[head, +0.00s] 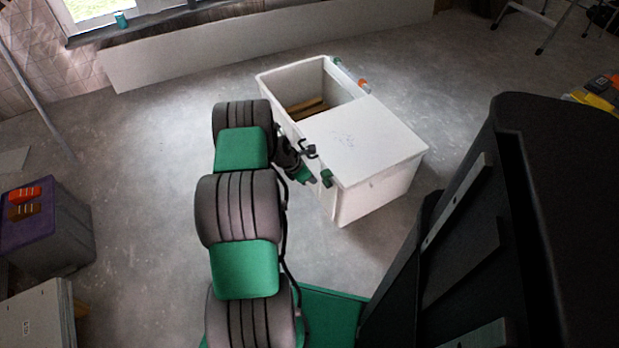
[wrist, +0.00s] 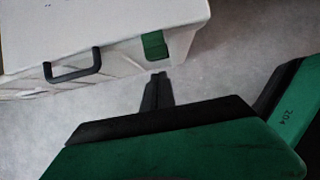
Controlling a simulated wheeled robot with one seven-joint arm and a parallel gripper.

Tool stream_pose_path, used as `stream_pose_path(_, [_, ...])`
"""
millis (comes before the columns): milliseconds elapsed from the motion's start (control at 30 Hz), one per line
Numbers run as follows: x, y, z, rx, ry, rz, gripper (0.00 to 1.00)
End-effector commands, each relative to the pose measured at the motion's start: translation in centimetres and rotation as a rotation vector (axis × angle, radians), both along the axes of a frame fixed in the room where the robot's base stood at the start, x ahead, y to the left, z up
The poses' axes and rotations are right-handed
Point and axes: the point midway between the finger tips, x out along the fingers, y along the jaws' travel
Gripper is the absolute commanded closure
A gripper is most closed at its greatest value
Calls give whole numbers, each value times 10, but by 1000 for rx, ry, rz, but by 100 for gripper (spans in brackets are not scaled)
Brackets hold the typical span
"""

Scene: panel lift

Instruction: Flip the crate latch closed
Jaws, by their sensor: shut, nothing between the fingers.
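The white crate (head: 352,195) stands on the floor, and its near corner also shows in the wrist view (wrist: 110,60). A white lid panel (head: 365,140) covers its near part; the far part is open. A green latch (head: 327,178) sits on the crate side just under the lid edge, and it shows in the wrist view (wrist: 154,46). I cannot tell whether it is open or closed. My gripper (wrist: 158,78) is shut and empty, just below the latch in the wrist view with a small gap between them. In the head view my arm's end is beside that crate side.
A black handle (wrist: 72,66) sticks out from the same crate side, left of the latch. Wooden pieces (head: 307,107) lie inside the crate. An orange part (head: 362,83) is on its far side. A grey bin with a purple lid (head: 40,225) stands left. Floor between is clear.

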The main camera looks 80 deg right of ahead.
Motion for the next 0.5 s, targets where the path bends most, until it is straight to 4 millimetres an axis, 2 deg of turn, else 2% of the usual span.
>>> stream_pose_path(167, [-1, 0, 1, -3, 2, -2, 100])
stream_pose_path(500, [-1, 0, 16, -2, 2, -3, 100])
